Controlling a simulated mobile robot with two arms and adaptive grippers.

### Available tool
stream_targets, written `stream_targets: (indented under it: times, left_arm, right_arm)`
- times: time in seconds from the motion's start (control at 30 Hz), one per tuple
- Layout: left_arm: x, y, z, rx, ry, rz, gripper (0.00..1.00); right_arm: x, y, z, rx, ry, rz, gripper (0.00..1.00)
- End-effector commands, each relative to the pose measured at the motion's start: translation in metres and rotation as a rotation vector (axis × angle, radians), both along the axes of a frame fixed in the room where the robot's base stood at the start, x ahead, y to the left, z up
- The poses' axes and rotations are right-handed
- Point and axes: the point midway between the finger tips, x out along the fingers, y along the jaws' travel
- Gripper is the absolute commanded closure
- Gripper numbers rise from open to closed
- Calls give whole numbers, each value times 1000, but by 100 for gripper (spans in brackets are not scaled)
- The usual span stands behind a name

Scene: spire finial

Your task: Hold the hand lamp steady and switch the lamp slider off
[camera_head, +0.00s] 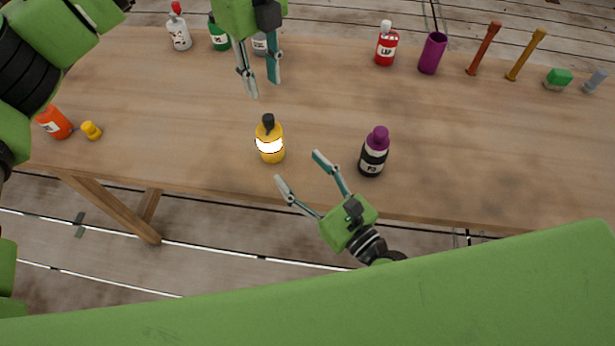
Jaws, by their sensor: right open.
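A yellow bottle-shaped object (268,136) with a black top and a bright white band stands upright near the table's front edge; it looks like the hand lamp, but I cannot make out a slider. My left gripper (263,89) is above and behind it, pointing down, with its fingers apart and nothing between them. My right gripper (298,166) is in front and to the right of it, open and empty, with its fingers pointing toward it. Neither gripper appears to touch it.
A black bottle with a purple cap (373,153) stands right of the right gripper. An orange bottle (54,123) and a yellow cap (91,130) are at the left. A red bottle (386,48) and purple cup (432,54) stand at the back. The wooden table (480,150) is mostly clear.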

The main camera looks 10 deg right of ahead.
Motion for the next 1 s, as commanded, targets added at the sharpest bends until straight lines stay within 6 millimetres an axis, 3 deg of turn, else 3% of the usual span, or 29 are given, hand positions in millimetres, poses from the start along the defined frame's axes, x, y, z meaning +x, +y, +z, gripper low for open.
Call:
stream_targets:
  times: [0.5,0.7,1.0]
  left_arm:
    - [0,0,0,0,0,0,72]
    - [0,0,0,0,0,0,72]
    - [0,0,0,0,0,0,72]
  right_arm:
    - [87,46,1,-3,-4,0,41]
    - [102,54,1,-3,-3,0,41]
    - [105,56,0,-4,-2,1,41]
